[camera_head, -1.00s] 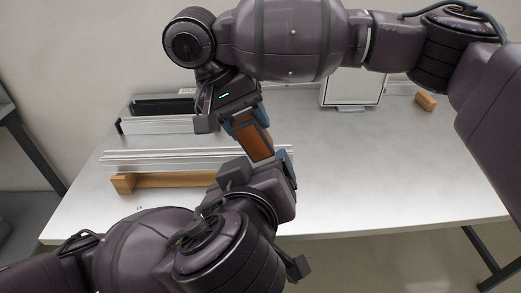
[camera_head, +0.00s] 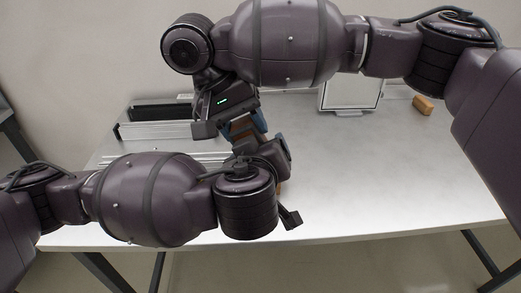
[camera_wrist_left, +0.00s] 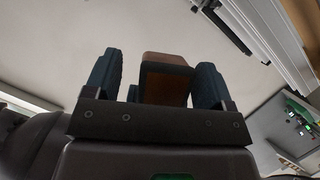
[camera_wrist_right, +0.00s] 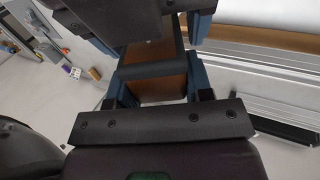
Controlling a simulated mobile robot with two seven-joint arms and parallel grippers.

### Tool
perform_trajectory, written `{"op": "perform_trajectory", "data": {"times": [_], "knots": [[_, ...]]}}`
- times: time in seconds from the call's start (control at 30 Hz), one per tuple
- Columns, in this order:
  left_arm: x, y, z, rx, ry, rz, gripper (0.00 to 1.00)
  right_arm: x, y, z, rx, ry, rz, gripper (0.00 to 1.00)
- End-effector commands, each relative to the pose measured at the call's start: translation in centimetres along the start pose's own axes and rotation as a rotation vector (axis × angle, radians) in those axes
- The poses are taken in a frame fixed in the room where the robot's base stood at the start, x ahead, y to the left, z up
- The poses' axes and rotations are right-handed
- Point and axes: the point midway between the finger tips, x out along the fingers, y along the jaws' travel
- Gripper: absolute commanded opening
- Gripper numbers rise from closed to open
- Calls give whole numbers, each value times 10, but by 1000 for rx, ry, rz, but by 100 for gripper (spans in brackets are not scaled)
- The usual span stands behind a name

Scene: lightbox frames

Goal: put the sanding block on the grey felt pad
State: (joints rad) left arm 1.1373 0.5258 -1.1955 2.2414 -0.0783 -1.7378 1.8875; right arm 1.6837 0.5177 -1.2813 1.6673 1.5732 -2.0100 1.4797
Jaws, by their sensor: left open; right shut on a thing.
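The sanding block is a brown block with a dark band (camera_wrist_right: 158,88), held between the blue fingers of my right gripper (camera_wrist_right: 156,80) above the table. In the head view only a sliver of the block (camera_head: 240,127) shows between the two grippers. My left gripper (camera_wrist_left: 154,78) is open, its blue fingers on either side of the block's end (camera_wrist_left: 165,80). A gap shows at the left finger; I cannot tell whether the right finger touches it. I cannot make out the grey felt pad in any view.
Metal rails (camera_head: 150,130) lie at the table's left back. A white framed panel (camera_head: 350,93) stands at the back, with a small wooden block (camera_head: 423,105) to its right. The right half of the table (camera_head: 400,175) is clear.

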Motion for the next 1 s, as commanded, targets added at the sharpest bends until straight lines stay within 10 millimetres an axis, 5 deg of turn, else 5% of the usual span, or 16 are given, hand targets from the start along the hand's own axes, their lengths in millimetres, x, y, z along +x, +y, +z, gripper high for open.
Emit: {"op": "perform_trajectory", "data": {"times": [0.43, 0.8, 0.83, 1.0], "knots": [[8, 0, 0, 0, 0, 0, 77, 0, 0, 0, 0, 0, 0, 21], [8, 0, 0, 0, 0, 2, 22, 0, 0, 0, 0, 1, -2, 21], [8, 1, 0, 0, 1, 3, 22, 0, -1, 0, 0, 1, -2, 50], [8, 1, 0, 0, 0, 2, 17, 0, -1, 0, 0, 0, -2, 76]]}}
